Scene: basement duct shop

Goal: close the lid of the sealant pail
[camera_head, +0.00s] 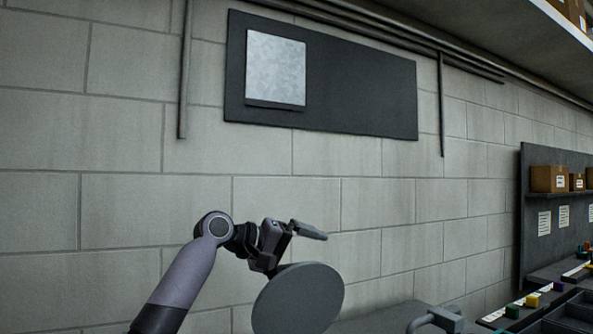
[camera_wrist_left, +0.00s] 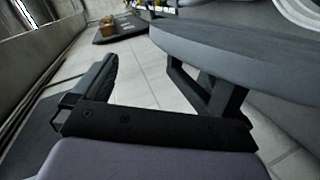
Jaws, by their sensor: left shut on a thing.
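The lid (camera_head: 298,298) is a round grey disc, tilted up on edge at the bottom middle of the head view. In the left wrist view the lid (camera_wrist_left: 245,55) is a thick grey slab across the upper right, right by one finger. My left gripper (camera_head: 292,246) is at the lid's upper edge, shut on the lid, with one finger standing clear to the right in the head view. The pail's body is not clearly visible. My right gripper is not in view.
A grey block wall stands behind, with a dark board (camera_head: 360,88) and a pale metal sheet (camera_head: 276,68) on it. A grey curved handle (camera_head: 432,318) is at the bottom right, near a dark compartment tray (camera_head: 555,316). Cardboard boxes (camera_head: 548,179) sit on a shelf at the right.

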